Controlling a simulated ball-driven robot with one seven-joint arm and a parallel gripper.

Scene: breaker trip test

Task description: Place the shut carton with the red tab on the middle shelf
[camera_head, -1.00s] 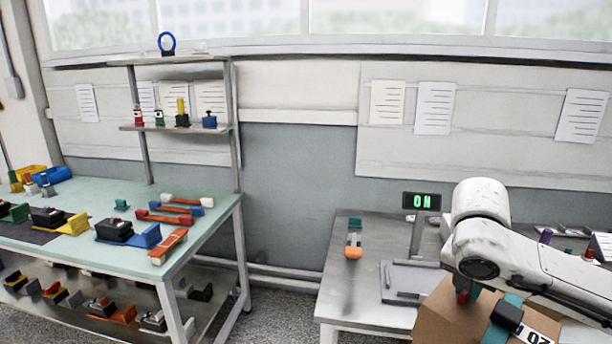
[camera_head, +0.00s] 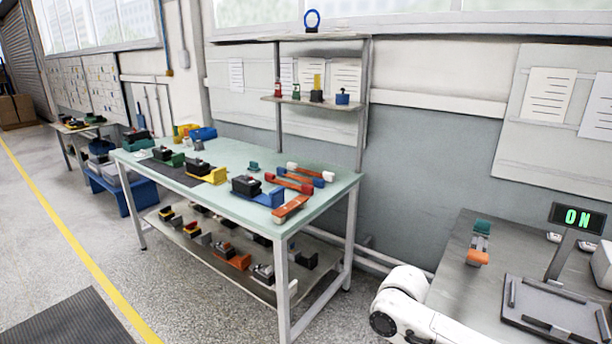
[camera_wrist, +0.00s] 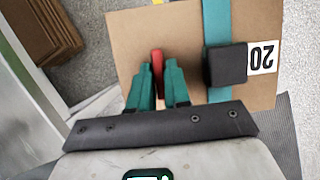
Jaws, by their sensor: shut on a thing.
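In the wrist view my gripper (camera_wrist: 158,88), with teal fingers, is shut on the red tab (camera_wrist: 157,60) of a brown carton (camera_wrist: 168,30). The carton looks shut and has a teal strap (camera_wrist: 217,25), a black block on it and a white label reading 20, upside down. Only part of the carton shows, and my gripper and the carton are out of the head view. In the head view a workbench has a shelf (camera_head: 338,104) with small parts above its top (camera_head: 225,196), a higher board (camera_head: 320,37) and a lower shelf (camera_head: 200,250).
A steel bench (camera_head: 455,285) with a grey scale-like plate (camera_head: 555,305) and an ON display (camera_head: 578,216) stands at the right. Brown boxes (camera_head: 16,110) are far left. In the wrist view, stacked brown cardboard (camera_wrist: 38,35) lies upper left. The floor left of the workbench is open.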

